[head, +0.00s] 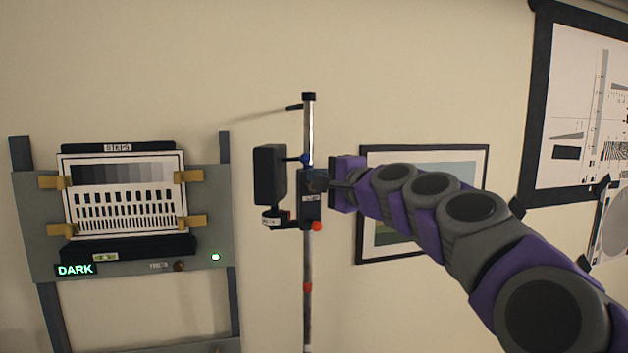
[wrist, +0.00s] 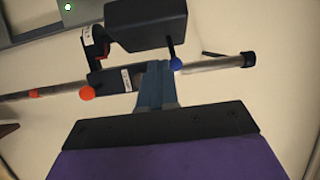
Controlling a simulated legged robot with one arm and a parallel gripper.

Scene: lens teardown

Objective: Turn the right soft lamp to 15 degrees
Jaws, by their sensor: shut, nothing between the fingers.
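The soft lamp (head: 269,174) is a black box head on a vertical pole (head: 308,260), in the middle of the head view. A dark clamp block (head: 310,212) with a small label holds it to the pole, with a blue knob (head: 305,159) above and a red knob (head: 317,226) below. In the wrist view the lamp head (wrist: 160,25) is at the top and the pole runs across. My gripper (head: 322,182) is shut and empty, its fingertips at the clamp block beside the pole. Whether they touch it, I cannot tell.
A test chart (head: 125,195) is held by yellow clips on a grey stand at left, with a lit "DARK" sign (head: 76,269) and a green light (head: 215,257). A framed picture (head: 420,158) hangs behind my arm. A large chart (head: 580,100) hangs at right.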

